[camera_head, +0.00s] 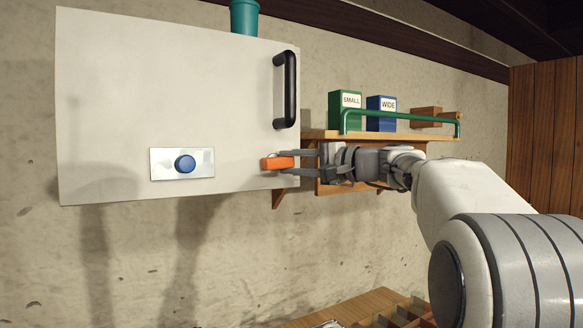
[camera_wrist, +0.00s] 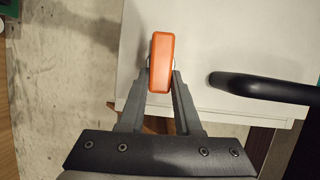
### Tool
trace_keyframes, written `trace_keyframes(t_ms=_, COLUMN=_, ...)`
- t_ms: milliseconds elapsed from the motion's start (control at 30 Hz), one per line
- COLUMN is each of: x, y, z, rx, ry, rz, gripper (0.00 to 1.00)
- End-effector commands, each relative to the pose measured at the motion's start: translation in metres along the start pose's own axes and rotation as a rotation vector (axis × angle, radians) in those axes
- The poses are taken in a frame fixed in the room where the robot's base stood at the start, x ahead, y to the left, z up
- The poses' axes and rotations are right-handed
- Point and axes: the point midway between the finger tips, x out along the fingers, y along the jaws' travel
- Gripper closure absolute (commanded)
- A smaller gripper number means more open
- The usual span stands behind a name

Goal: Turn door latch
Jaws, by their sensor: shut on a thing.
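The white cabinet door (camera_head: 110,110) faces me on the wall and looks closed. The orange latch (camera_head: 276,163) sits near its lower right edge and lies roughly level in the head view. My gripper (camera_head: 293,162) reaches in from the right and is shut on the latch. In the wrist view the orange latch (camera_wrist: 160,62) shows between the two fingertips of my gripper (camera_wrist: 160,82). A black bar handle (camera_head: 291,90) stands upright on the door above the latch; it also shows in the wrist view (camera_wrist: 258,88).
A blue round knob (camera_head: 185,164) on a metal plate is on the door. A wooden shelf (camera_head: 310,134) to the right holds a green SMALL box (camera_head: 345,110), a blue WIDE box (camera_head: 381,113) and a green rail. A teal container (camera_head: 244,17) stands atop the cabinet.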

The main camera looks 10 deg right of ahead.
Motion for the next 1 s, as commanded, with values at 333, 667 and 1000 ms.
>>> trace_keyframes(t_ms=333, x=0.0001, y=0.0018, z=0.0000, rx=0.063, ry=0.001, rz=-0.026, gripper=1.00)
trace_keyframes(t_ms=667, x=0.0002, y=0.0016, z=0.0000, rx=0.066, ry=0.001, rz=-0.027, gripper=1.00)
trace_keyframes(t_ms=1000, x=0.0001, y=0.0017, z=0.0000, rx=0.064, ry=0.000, rz=-0.026, gripper=0.38)
